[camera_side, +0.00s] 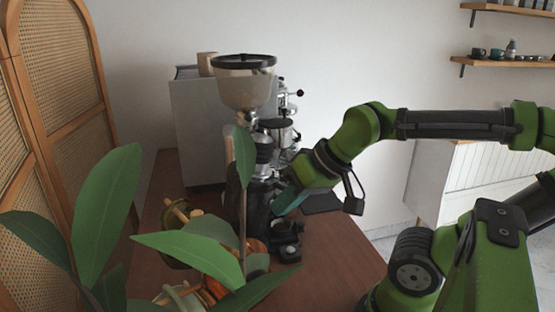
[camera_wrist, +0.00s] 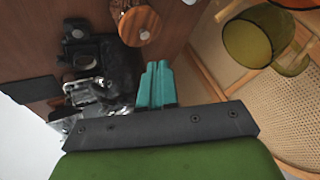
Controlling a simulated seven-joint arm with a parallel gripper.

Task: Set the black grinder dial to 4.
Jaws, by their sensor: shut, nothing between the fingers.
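The coffee grinder stands in the side view with its clear hopper (camera_side: 243,88) on top and a dark body (camera_side: 256,205) below. Black round parts (camera_side: 264,152) show beneath the hopper; I cannot tell which is the dial, and no numbers are readable. My gripper (camera_side: 280,208) has teal fingers, close to the right side of the grinder's lower body. Contact cannot be told. In the wrist view my gripper (camera_wrist: 157,66) has its fingers together, with nothing between them. Black and silver machine parts (camera_wrist: 86,92) lie left of the fingers there.
Plant leaves (camera_side: 190,255) cover part of the counter at the front. A white machine box (camera_side: 198,130) stands behind the grinder. A wooden-lidded jar (camera_wrist: 138,26) and a yellow-green cup (camera_wrist: 258,42) show in the wrist view. The counter (camera_side: 340,262) is clear at the right front.

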